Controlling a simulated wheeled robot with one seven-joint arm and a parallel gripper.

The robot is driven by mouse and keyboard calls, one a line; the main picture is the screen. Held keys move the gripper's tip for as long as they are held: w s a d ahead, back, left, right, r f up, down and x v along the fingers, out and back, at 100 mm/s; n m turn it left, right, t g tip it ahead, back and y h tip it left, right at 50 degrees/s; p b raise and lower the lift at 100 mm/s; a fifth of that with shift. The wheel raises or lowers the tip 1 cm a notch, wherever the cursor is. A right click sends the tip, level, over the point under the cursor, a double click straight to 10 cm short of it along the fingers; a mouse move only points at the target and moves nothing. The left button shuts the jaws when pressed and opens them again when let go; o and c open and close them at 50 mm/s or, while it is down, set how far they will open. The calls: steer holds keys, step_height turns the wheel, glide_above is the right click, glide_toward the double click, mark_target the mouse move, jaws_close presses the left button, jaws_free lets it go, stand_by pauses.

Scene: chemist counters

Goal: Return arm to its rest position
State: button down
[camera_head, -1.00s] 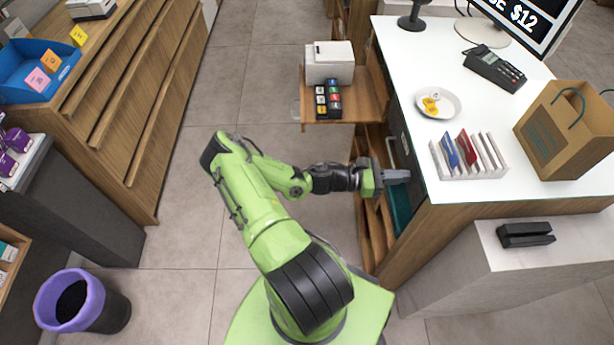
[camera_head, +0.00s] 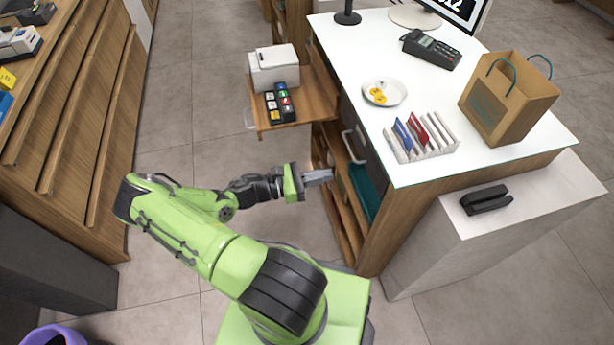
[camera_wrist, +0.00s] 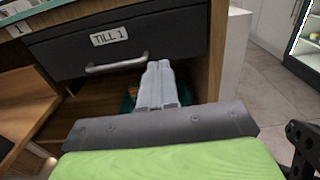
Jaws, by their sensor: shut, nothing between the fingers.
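My gripper (camera_head: 318,177) is at the end of my green arm, held out to the right toward the counter's open side. Its fingers are together and empty. In the wrist view, the shut fingers (camera_wrist: 158,85) point at the counter, below and in front of the dark drawer (camera_wrist: 120,45) labelled "TILL 1". The drawer looks closed, and its metal handle (camera_wrist: 117,64) is just left of the fingertips in that picture. In the head view the fingertips appear apart from the counter.
The white-topped counter (camera_head: 400,165) bears a card rack, dish, card terminal and paper bag. A wooden side shelf (camera_head: 318,92) with a printer juts out beyond my gripper. A teal bin (camera_head: 364,192) sits under the drawer. Open floor (camera_head: 190,90) lies left of the shelf.

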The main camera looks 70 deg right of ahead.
steer(key=v, duration=0.3)
steer(key=shift+w, duration=0.15)
steer(key=w+a+r+m+t+y+p, duration=0.1)
steer(key=w+a+r+m+t+y, duration=0.2)
steer(key=w+a+r+t, duration=0.35)
steer(key=w+a+r+m+t+y, duration=0.3)
steer(key=w+a+t, duration=0.1)
steer(key=w+a, duration=0.5)
steer(key=s+a+r+t+y, duration=0.3)
steer(key=a+r+t, duration=0.7)
steer(key=a+r, duration=0.6)
steer(key=shift+s+a+r+t+p, duration=0.4)
steer(key=shift+s+r, duration=0.2)
steer(key=shift+r, duration=0.2)
